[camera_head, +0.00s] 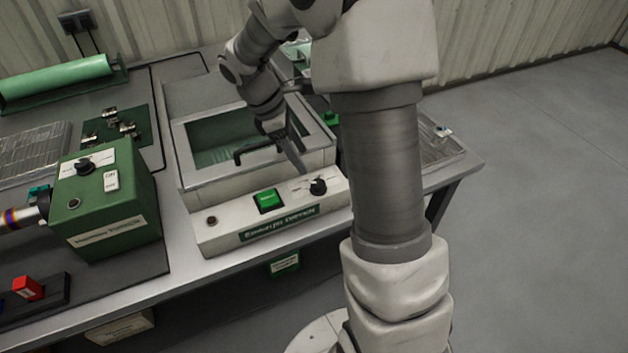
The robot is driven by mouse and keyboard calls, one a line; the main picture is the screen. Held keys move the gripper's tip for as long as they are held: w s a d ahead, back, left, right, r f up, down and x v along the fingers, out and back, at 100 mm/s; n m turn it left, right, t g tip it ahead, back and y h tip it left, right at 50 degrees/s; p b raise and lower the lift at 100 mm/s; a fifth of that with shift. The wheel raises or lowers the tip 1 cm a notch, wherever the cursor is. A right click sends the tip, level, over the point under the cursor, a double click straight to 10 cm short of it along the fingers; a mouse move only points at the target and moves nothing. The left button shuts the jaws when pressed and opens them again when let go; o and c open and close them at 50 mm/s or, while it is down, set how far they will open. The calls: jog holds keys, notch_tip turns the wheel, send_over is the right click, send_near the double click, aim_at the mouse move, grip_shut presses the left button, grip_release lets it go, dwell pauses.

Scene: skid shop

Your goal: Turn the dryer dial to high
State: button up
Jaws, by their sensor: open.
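A black dial (318,186) sits at the right end of the sloped front panel of a white unit, which I take to be the dryer (228,236). The dial has a pale scale around it; its pointer setting is too small to read. My gripper (300,168) is open and points down over the unit's front edge, just up and left of the dial. It appears apart from the dial, with nothing held. One finger shows clearly; the other is mostly hidden.
The white unit has a windowed lid with a black handle (254,152) close to my gripper, and a lit green switch (268,200). A green box (104,200) with its own black knob (85,166) stands left. The floor at right is clear.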

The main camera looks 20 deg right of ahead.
aim_at(317, 183)
jog(key=b+x, duration=0.2)
jog(key=x, duration=0.6)
jog(key=shift+d+f, duration=0.1)
jog(key=shift+f, duration=0.25)
grip_shut()
